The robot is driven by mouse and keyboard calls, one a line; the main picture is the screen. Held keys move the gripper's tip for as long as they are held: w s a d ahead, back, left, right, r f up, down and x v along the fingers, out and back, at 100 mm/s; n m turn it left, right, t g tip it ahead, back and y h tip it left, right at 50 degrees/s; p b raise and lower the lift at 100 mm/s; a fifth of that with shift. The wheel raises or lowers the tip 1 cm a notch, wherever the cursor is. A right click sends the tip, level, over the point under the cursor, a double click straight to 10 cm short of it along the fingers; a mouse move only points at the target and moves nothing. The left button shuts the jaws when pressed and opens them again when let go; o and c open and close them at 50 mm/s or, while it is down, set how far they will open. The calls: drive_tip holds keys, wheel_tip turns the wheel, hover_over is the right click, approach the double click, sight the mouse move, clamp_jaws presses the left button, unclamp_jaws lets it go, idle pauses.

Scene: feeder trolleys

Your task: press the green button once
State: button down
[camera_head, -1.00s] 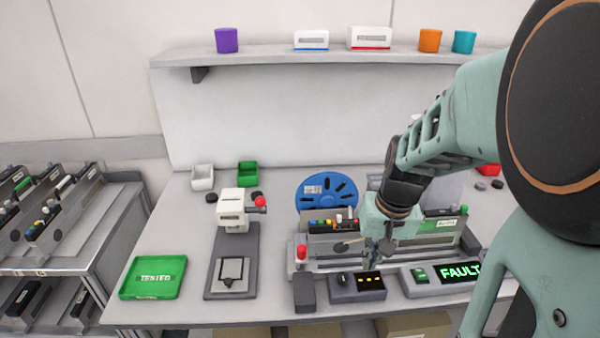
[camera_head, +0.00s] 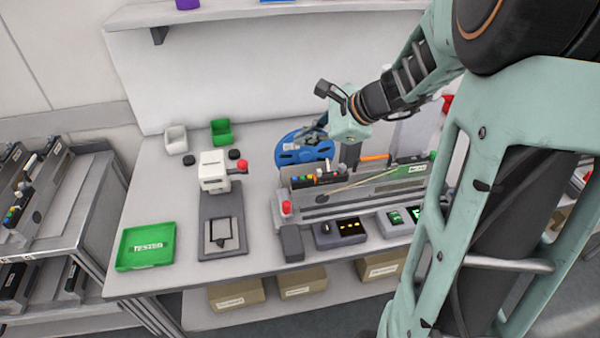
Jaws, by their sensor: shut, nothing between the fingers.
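The green button (camera_head: 394,218) sits on a small grey control box at the front right of the bench. Beside it, a green-lit display (camera_head: 413,213) is partly covered by my arm. My gripper (camera_head: 308,136) is raised behind and left of the button, over the bench near the blue reel, well apart from the button. Its fingers point left and are small in view. They are shut and empty.
A second box with a knob and amber lights (camera_head: 340,232) stands left of the button. A feeder unit (camera_head: 350,200) lies behind both boxes. A white press (camera_head: 214,170) and green TESTED tray (camera_head: 146,246) are further left.

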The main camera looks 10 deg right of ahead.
sight(304, 180)
drive_tip(key=shift+f, duration=0.15)
wheel_tip(304, 180, down, 9)
drive_tip(key=b, duration=0.7)
drive_tip(key=shift+r, duration=0.2)
drive_tip(key=shift+f+b, duration=0.15)
drive_tip(key=shift+b, duration=0.25)
idle(0.8)
drive_tip(key=shift+f+b, duration=0.3)
drive_tip(key=shift+b, duration=0.1)
drive_tip(key=shift+f, duration=0.25)
idle(0.5)
drive_tip(key=shift+r, duration=0.1)
drive_tip(key=shift+r+p, duration=0.3)
drive_tip(key=shift+r, duration=0.35)
drive_tip(key=shift+r, duration=0.1)
